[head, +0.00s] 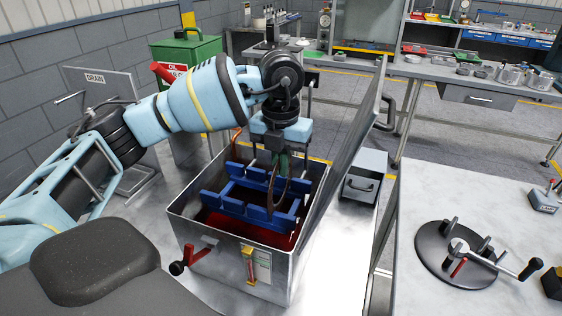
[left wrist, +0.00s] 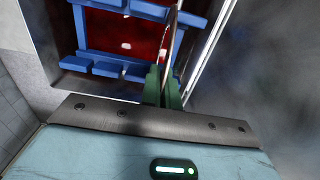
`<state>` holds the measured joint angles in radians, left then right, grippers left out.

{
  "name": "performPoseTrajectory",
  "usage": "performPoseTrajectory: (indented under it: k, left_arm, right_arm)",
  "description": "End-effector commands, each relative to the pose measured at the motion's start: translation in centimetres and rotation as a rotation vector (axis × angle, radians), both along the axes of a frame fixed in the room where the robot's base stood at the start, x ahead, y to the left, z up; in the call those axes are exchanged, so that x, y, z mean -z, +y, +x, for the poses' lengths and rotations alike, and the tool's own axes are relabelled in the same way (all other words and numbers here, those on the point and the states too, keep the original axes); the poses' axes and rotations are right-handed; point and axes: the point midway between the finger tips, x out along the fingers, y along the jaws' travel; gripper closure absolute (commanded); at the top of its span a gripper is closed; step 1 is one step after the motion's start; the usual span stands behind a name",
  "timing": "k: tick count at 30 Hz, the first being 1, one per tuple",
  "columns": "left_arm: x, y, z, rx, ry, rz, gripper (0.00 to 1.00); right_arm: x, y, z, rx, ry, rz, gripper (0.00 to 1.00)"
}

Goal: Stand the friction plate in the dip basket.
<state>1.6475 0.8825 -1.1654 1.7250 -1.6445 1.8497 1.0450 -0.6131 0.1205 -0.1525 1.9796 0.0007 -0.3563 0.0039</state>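The friction plate (head: 271,195) is a thin brownish ring, upright and nearly edge-on to the head camera. My left gripper (head: 283,168) has green fingertips and is shut on the plate's upper part. In the left wrist view, the green fingers (left wrist: 162,92) close on the plate (left wrist: 171,42), which shows as a thin curved edge. The blue dip basket (head: 232,206) has notched rails and sits inside the metal tank. The plate's lower edge overlaps the basket's front rail; I cannot tell whether it touches or sits in a notch. My right gripper is not in view.
The metal tank (head: 218,259) holds red liquid (head: 255,233), and its raised lid (head: 357,140) stands on the right. A red-handled lever (head: 196,256) is on the tank's front. A bench with a round black fixture (head: 455,262) is at right. A green oil can (head: 187,55) stands behind.

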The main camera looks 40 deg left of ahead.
Motion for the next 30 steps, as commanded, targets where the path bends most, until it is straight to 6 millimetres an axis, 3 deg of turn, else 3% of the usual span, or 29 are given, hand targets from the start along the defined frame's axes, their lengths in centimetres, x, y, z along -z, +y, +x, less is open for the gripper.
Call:
performPoseTrajectory:
  k: [3,10,26,30]
  left_arm:
    - [-0.04,0.01,0.0,0.0,-0.001,0.0,1.0]
    - [-0.02,0.01,0.0,0.0,0.0,0.0,0.72]
    - [-0.03,0.0,-0.01,0.0,0.0,0.0,0.72]
    - [-0.91,-0.02,0.0,0.0,-0.003,0.0,0.72]
  right_arm:
    - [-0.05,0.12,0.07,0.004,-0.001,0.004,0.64]
    - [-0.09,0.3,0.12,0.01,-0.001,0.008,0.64]
    - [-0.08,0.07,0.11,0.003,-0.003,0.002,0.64]
    - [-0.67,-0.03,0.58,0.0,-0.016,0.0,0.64]
